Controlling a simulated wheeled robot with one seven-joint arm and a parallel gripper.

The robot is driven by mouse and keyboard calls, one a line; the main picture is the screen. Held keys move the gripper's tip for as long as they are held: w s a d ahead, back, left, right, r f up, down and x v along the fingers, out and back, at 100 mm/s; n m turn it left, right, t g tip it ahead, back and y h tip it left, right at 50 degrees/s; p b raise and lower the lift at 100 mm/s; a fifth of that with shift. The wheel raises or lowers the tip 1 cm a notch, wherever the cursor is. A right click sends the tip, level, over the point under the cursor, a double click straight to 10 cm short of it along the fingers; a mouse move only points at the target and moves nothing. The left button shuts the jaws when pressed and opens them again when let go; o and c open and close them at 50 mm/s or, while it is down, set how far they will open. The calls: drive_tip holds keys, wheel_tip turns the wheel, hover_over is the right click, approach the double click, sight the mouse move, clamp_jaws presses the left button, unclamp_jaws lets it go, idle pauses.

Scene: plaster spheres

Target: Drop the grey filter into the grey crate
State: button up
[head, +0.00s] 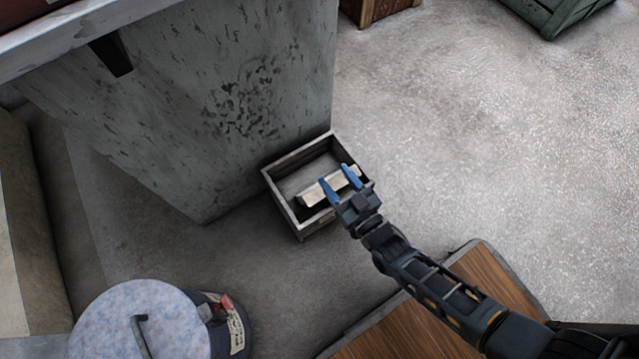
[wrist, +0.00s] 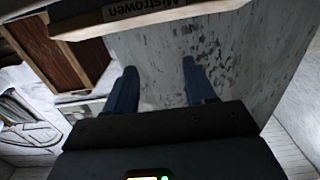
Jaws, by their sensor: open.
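The grey crate (head: 283,202) is a small open box on the floor against the foot of a grey stained block in the head view. A pale grey bar-shaped thing, which I take for the grey filter (head: 312,194), shows within the crate's rim, lying slantwise. I cannot tell whether it rests on the crate's bottom. My gripper (head: 340,182) is above the crate's right side, its two blue fingers apart and partly covering the bar. In the wrist view my gripper (wrist: 162,84) is open, with nothing between the fingers; neither the filter nor the crate can be made out there.
The grey stained block (head: 270,70) stands right behind the crate. A lidded drum (head: 140,320) is at the lower left and a wooden-topped piece (head: 400,325) at the lower right. A green chest (head: 555,12) is at the top right. Open floor lies to the right.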

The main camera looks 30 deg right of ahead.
drive_tip(key=shift+s+p, duration=0.3)
drive_tip(key=shift+s, duration=1.8)
